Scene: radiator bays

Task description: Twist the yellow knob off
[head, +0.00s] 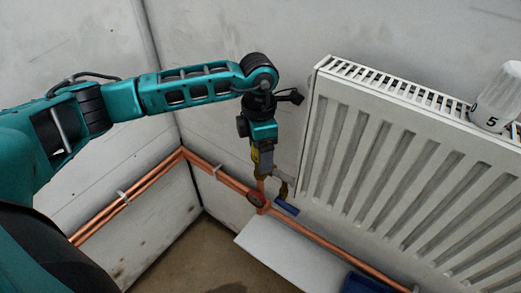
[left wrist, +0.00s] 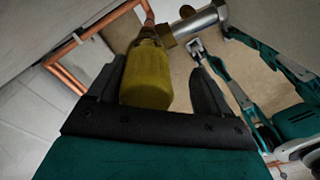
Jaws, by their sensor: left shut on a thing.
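The yellow knob (left wrist: 147,78) is a ribbed, rounded cap between the two dark fingers of my left gripper (left wrist: 165,85) in the left wrist view. Its far end meets a copper-coloured pipe stub. A teal arm with a small grey end (left wrist: 196,48) shows in the left wrist view. It seems to be my right gripper, too small to tell its jaws. My right gripper is out of the head view.
The white radiator (head: 400,150) fills the right, with a white numbered dial (head: 494,100) on top. A white board (head: 275,262) lies below.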

